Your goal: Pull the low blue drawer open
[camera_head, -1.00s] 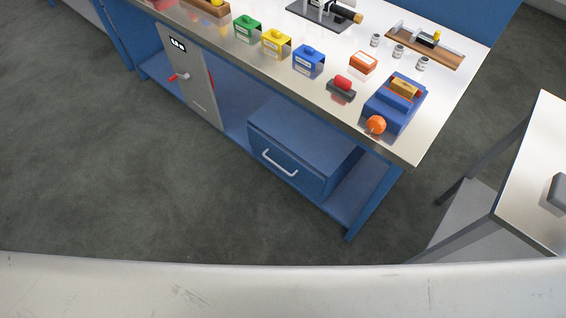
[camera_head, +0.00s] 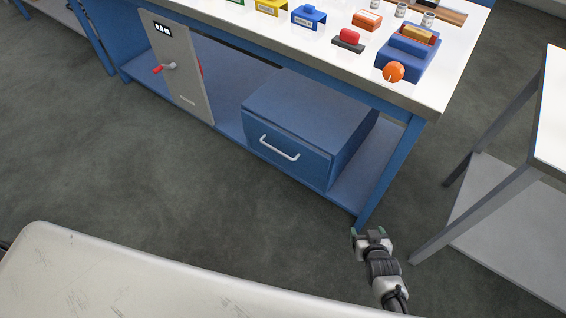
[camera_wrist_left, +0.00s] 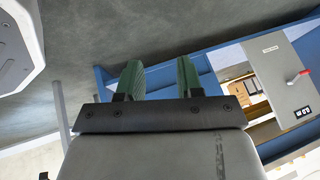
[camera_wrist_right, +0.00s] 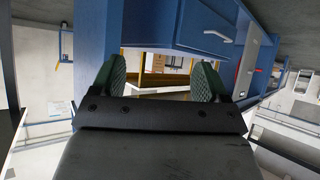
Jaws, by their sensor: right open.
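The low blue drawer (camera_head: 288,150) is the front of a blue box on the bench's lower shelf, and it looks shut. Its pale bar handle (camera_head: 279,148) is clear of any gripper. The handle also shows in the right wrist view (camera_wrist_right: 218,35). My right gripper (camera_head: 369,232) is open and empty, low in front of the bench's right leg, to the right of the drawer and apart from it. In the left wrist view my left gripper (camera_wrist_left: 160,78) has its fingers spread with nothing between them. It is not in the head view.
A grey panel (camera_head: 178,70) with a red-tipped lever stands left of the drawer. The bench top (camera_head: 330,60) above carries coloured blocks and an orange ball (camera_head: 393,72). A grey side table (camera_head: 500,200) stands at right. The floor before the drawer is clear.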

